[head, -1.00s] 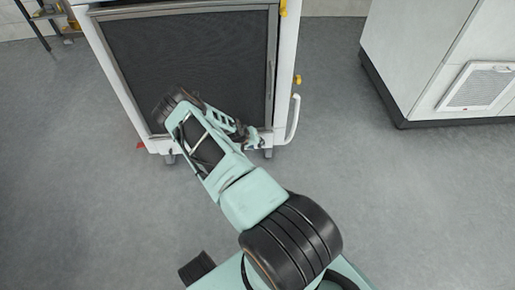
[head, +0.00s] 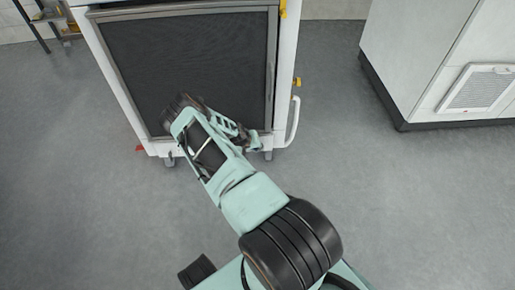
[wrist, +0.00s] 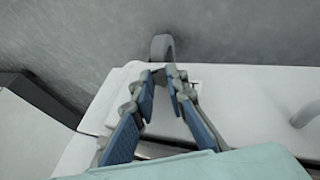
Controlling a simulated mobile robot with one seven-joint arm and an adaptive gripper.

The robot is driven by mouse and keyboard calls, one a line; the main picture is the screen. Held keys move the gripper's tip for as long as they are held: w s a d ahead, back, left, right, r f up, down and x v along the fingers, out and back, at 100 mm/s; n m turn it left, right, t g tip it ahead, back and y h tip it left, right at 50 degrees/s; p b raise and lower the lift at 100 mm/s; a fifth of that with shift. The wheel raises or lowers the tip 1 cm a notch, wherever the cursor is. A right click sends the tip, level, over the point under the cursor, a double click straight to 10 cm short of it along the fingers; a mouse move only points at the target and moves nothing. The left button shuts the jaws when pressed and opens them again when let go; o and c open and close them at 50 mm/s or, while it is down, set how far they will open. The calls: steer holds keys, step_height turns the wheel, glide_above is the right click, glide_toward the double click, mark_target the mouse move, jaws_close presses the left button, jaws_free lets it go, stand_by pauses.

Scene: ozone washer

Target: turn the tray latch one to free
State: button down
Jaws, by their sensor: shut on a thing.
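The washer (head: 287,70) is a white cabinet with a dark front panel (head: 190,60) in a grey frame. My gripper (head: 254,141) is at the lower right corner of its front, low near the floor. In the wrist view my gripper (wrist: 162,76) has its two blue-padded fingers converging over the cabinet's white edge. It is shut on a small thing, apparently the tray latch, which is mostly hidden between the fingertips. At the lower left corner of the cabinet, a small red piece (head: 140,148) sticks out.
A white curved handle (head: 293,122) and yellow knob (head: 297,82) are on the cabinet's right side. A caster (wrist: 162,46) shows just beyond the fingertips. A white unit with a vent (head: 478,88) stands at right. The grey floor between is clear.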

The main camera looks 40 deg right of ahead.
steer(key=shift+s+d+r, duration=0.1)
steer(key=shift+s, duration=0.05)
steer(key=shift+s+f+m+t+y+p, duration=0.15)
steer(key=shift+s+t+y+p, duration=0.1)
steer(key=shift+y+p, duration=0.45)
steer(key=shift+s+f+m+t+y+p, duration=0.2)
steer(key=shift+y+p, duration=0.3)
steer(key=shift+p, duration=0.4)
steer(key=shift+s+d+t+y, duration=0.1)
steer(key=shift+s+t+y, duration=0.1)
steer(key=shift+t+y, duration=0.25)
steer(key=shift+w+r+y, duration=0.15)
steer(key=shift+w+y, duration=0.05)
steer(key=shift+y, duration=0.05)
steer(key=c, duration=1.9)
jaws_free()
steer(key=shift+w+d, duration=0.1)
steer(key=shift+c, duration=0.2)
steer(key=shift+o, duration=0.2)
steer(key=shift+w+r, duration=0.1)
steer(key=shift+r, duration=0.05)
steer(key=shift+d, duration=0.1)
steer(key=shift+r, duration=0.1)
